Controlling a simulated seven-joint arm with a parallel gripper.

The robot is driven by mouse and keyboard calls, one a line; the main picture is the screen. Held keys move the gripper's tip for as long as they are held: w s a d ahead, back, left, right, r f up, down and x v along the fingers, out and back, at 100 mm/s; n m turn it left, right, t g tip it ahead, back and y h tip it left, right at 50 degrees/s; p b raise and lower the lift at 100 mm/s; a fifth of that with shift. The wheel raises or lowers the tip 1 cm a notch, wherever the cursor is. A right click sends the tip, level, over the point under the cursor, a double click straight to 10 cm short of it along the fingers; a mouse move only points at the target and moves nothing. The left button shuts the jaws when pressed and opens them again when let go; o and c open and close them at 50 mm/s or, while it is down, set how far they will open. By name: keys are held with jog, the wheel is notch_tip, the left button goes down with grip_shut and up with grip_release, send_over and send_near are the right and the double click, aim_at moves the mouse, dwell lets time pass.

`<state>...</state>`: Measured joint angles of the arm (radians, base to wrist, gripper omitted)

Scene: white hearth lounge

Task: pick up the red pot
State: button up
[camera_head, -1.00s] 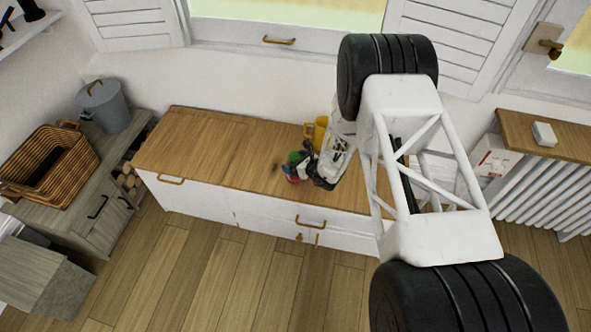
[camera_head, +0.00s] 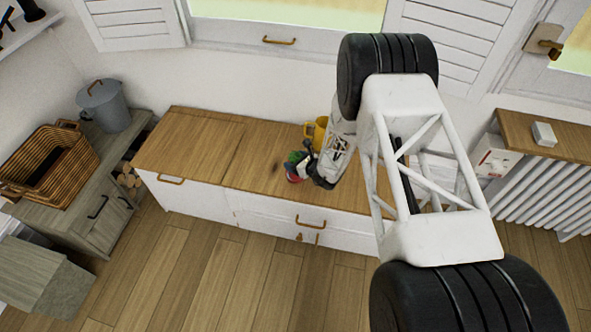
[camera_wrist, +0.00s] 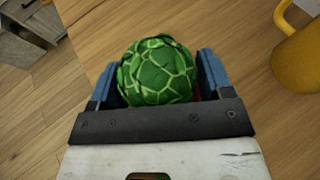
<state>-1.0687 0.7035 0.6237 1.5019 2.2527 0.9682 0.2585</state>
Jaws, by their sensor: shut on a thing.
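The red pot (camera_head: 292,179) shows as a small red patch at the front part of the wooden counter top, left of my gripper (camera_head: 301,168). A round green leafy plant (camera_wrist: 158,72) sits over it and hides most of it in the wrist view. My gripper has its blue fingers on either side, shut on the pot beneath the plant. Only a sliver of red shows beside the right finger in the wrist view. I cannot tell whether the pot still touches the counter.
A yellow mug (camera_head: 320,130) stands behind my gripper, and in the wrist view it is at the upper right (camera_wrist: 299,60). The counter top (camera_head: 200,140) is clear to the left. A wicker basket (camera_head: 30,190) and grey bucket (camera_head: 105,105) stand further left.

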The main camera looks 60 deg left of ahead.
aim_at(298, 157)
jog(key=shift+d+f, duration=0.2)
jog(key=shift+d, duration=0.05)
jog(key=shift+c, duration=0.9)
jog(key=shift+r, duration=0.45)
grip_shut()
notch_tip(298, 157, up, 3)
jog(key=shift+a+f, duration=0.15)
jog(key=s+d+r, duration=0.1)
jog(key=s+d, duration=0.2)
jog(key=d, duration=0.4)
jog(key=s+d, duration=0.3)
jog(key=d, duration=0.4)
jog(key=shift+d+r, duration=0.35)
jog(key=shift+s, duration=0.1)
